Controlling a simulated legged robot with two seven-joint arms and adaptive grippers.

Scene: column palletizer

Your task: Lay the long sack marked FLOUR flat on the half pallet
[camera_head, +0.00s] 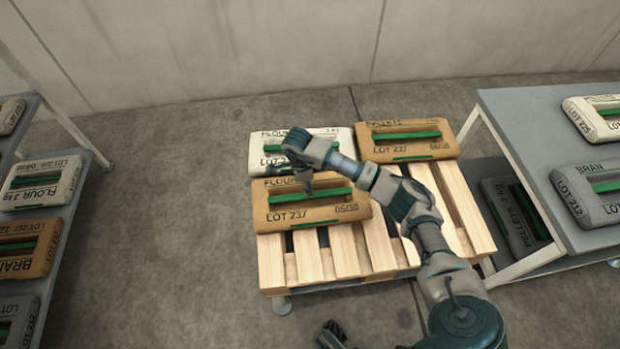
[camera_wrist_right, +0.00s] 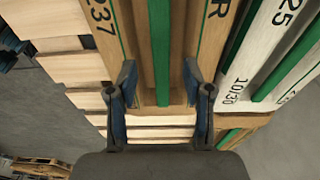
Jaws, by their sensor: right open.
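The long brown sack marked FLOUR, LOT 237 (camera_head: 345,211) lies flat across the half pallet (camera_head: 312,264), in front of two other sacks. My right gripper (camera_head: 308,188) is over its left half, partly hiding the top. In the right wrist view, the open fingers of my right gripper (camera_wrist_right: 161,90) stand apart over the brown sack (camera_wrist_right: 181,40), on either side of its green strip. I cannot tell whether they touch it. My left gripper (camera_head: 333,335) shows only in part at the bottom edge of the head view, away from the sack.
On the pallet behind lie a white FLOUR sack (camera_head: 262,161) and a brown PELLETS sack (camera_head: 436,149). The pallet's front slats are bare. A rack with several sacks (camera_head: 38,182) stands left, and a grey table with sacks (camera_head: 530,120) right. Floor between rack and pallet is clear.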

